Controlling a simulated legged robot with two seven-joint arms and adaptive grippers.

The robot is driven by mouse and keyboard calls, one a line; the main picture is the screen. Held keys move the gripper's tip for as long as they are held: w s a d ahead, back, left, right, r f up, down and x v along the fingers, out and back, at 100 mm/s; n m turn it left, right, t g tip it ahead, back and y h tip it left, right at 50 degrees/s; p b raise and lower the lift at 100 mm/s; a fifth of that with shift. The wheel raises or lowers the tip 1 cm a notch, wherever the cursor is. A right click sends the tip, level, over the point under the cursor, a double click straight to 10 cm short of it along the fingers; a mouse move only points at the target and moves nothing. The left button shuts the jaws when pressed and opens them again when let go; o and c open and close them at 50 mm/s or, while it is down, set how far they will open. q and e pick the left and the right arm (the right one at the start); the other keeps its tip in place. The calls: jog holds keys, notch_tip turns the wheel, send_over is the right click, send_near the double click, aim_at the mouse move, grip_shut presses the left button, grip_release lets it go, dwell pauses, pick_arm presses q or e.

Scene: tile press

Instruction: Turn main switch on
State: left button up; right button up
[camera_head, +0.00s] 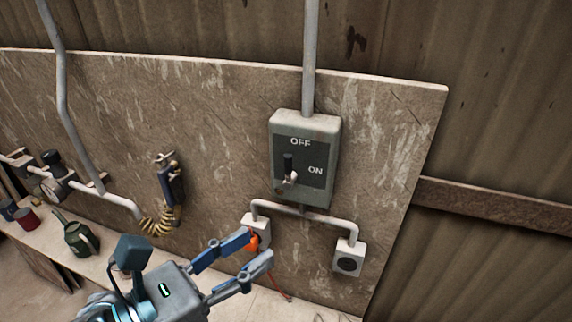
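The main switch is a grey-green box (332,150) on the wall board, with OFF written at the top and ON at the right. Its dark lever (288,165) stands upright, pointing toward OFF. My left gripper (260,244) is below and left of the box, with its two blue-grey fingers spread apart and pointing up to the right. It is clear of the lever. Nothing shows held in it, though an orange plug (252,242) appears behind and between the fingertips. My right gripper is not in view.
A conduit forks below the switch to two socket boxes; the right one (348,257) is uncovered. A handset with a coiled yellow cord (160,220) hangs at the left. A green can (80,238) and a red tin (27,219) stand on the bench. The space before the switch is clear.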

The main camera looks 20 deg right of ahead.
pick_arm(q)
notch_tip(320, 180, up, 2)
jog(key=a+n+t+y, duration=0.2)
jog(key=t, duration=0.2)
jog(key=p, duration=0.6)
send_near(286, 165)
jog(key=shift+n+t+y, duration=0.3)
jog(key=shift+n+y, duration=0.1)
jog(key=p+x, duration=0.1)
jog(key=x, duration=0.3)
jog(key=p+x, duration=0.1)
jog(key=x, duration=0.4)
jog(key=shift+s+d+r, duration=0.1)
jog(key=shift+s+d, duration=0.1)
jog(key=shift+d, duration=0.1)
jog(key=shift+w+d, duration=0.1)
jog(key=shift+w, duration=0.15)
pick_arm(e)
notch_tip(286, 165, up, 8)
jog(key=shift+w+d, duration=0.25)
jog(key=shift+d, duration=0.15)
pick_arm(q)
jog(key=shift+c, duration=0.2)
grip_shut()
